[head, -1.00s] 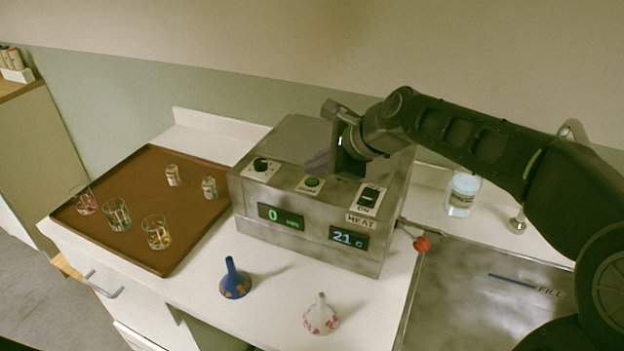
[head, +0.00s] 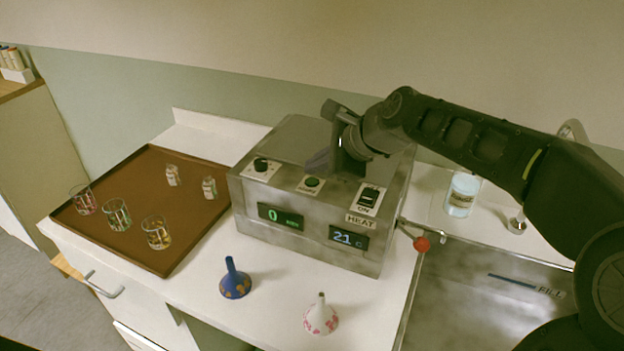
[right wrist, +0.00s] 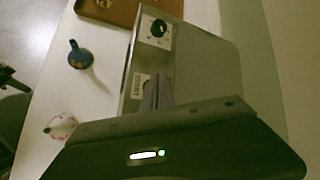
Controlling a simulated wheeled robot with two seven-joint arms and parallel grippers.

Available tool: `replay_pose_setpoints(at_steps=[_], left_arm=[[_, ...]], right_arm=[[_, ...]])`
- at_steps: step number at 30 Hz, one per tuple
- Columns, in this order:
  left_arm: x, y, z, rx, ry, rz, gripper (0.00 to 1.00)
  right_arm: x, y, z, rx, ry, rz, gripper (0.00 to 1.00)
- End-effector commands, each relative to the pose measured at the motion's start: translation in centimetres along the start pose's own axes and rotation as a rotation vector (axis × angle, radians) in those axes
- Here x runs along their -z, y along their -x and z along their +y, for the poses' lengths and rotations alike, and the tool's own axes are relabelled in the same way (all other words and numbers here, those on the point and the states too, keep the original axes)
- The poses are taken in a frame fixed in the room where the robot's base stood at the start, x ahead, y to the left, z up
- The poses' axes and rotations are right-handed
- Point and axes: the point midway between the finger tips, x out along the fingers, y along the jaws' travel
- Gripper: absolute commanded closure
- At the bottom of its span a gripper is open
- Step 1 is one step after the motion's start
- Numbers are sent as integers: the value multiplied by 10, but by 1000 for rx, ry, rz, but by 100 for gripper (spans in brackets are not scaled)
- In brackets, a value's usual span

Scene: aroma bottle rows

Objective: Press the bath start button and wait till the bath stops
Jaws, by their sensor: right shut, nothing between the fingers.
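The bath is a grey metal box (head: 290,228) on the counter. Its sloped panel carries a black knob (head: 261,165) at the left, a green start button (head: 312,182) in the middle and a black HEAT switch (head: 368,197) at the right, by the word ON. One display (head: 281,216) reads 0 and the other (head: 348,237) reads 21 C. My right gripper (head: 312,165) is shut and empty, its tips just above and behind the green button; I cannot tell whether they touch it. In the right wrist view the fingers (right wrist: 160,92) hide the button. My left gripper is out of view.
A brown tray (head: 180,248) at the left holds several glass beakers and small jars. A blue funnel (head: 235,283) and a white-pink funnel (head: 321,318) stand in front of the bath. A red-knobbed tap (head: 422,244), a sink (head: 470,300) and a bottle (head: 461,195) are at the right.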

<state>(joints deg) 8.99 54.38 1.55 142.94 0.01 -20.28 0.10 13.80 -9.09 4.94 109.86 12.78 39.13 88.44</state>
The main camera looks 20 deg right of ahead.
Motion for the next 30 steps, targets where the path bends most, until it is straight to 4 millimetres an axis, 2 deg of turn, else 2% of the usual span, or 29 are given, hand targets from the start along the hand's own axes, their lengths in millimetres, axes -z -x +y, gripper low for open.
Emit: replay_pose_setpoints(at_steps=[30], left_arm=[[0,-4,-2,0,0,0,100]], right_arm=[[5,-7,6,0,0,0,100]])
